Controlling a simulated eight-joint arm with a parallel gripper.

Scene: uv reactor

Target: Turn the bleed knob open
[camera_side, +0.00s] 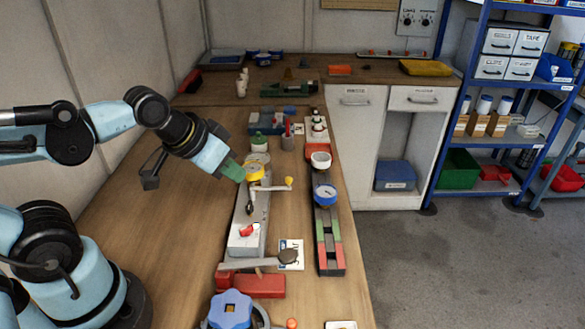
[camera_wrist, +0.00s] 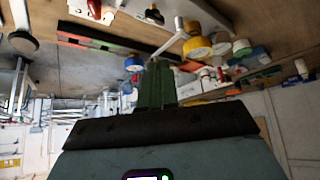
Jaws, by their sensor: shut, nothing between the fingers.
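My gripper (camera_side: 235,172) has green fingers, shut and empty, at the left edge of a yellow round part (camera_side: 254,173). I cannot tell whether they touch. The yellow part sits at the far end of a long grey block (camera_side: 246,238), beside a lever with a yellow ball (camera_side: 288,181). A black knob (camera_side: 250,208) and a small red handle (camera_side: 247,230) are nearer on the block. A blue star-shaped knob (camera_side: 231,309) stands at the front. No label shows which is the bleed knob. In the wrist view the fingers (camera_wrist: 155,88) are together, and the yellow part (camera_wrist: 197,47) appears right of them.
A blue-rimmed gauge (camera_side: 325,194) sits on a dark rail with red and green bands (camera_side: 329,238) to the right. A red block (camera_side: 258,286) with a grey lever lies in front. The bench left of the block is clear.

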